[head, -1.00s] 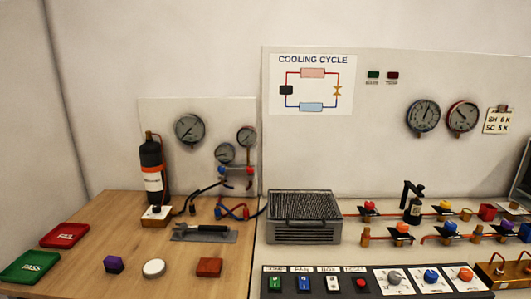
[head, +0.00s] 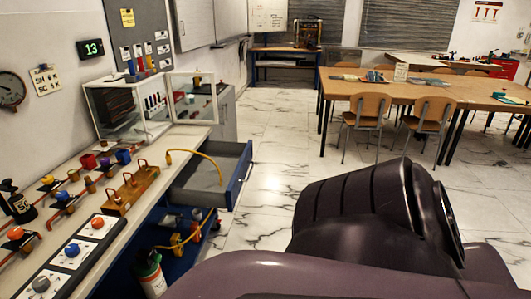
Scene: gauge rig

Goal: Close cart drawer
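The drawer (head: 208,176) is pulled out from the cart, to the right of the bench, in the head view. It has a grey inside, a dark blue front (head: 240,176) and a light handle on that front. A yellow hose (head: 198,154) arches from the bench side over the open drawer; I cannot tell where its end rests. The blue lower part of the cart (head: 205,238) shows below the drawer. Neither of my grippers is in view. A dark part of my own arm fills the lower right and hides the floor there.
The bench top (head: 80,205) carries valves, knobs and a brass manifold (head: 130,188). A glass-doored cabinet (head: 130,108) stands behind the drawer, its door open. A green and white cylinder (head: 150,274) stands below. Marble floor (head: 268,180) right of the drawer is clear. Chairs and tables stand beyond.

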